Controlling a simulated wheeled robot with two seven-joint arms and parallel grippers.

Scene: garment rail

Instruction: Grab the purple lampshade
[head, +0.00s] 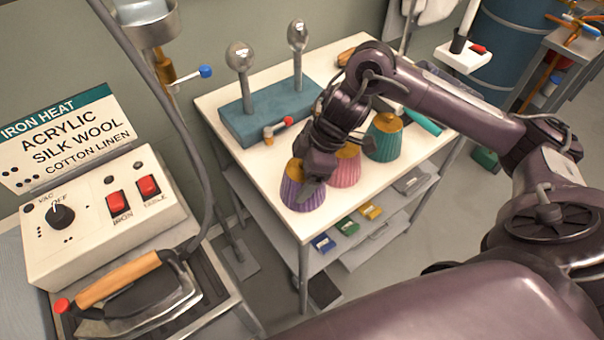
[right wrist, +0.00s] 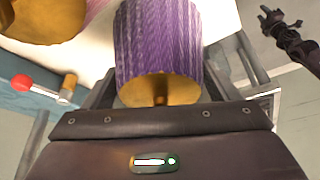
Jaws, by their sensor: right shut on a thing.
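The purple lampshade (head: 300,192) has pleated sides and a gold top and stands at the table's front left corner. It also fills the upper middle of the right wrist view (right wrist: 158,40), with its gold top (right wrist: 160,90) facing the camera. My right gripper (head: 311,185) comes down over it from above and is shut on it, with a finger on either side; the arm hides part of it. A dark gripper-like arm end, which looks like my left (right wrist: 280,25), shows at the upper right of the right wrist view, empty and too small to read.
A pink lampshade (head: 346,170) stands close to the right of the purple one, and a teal lampshade (head: 384,140) beyond it. A red-ended hammer (head: 278,128) lies by the blue block (head: 262,112). The table's (head: 222,98) front edge is near.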

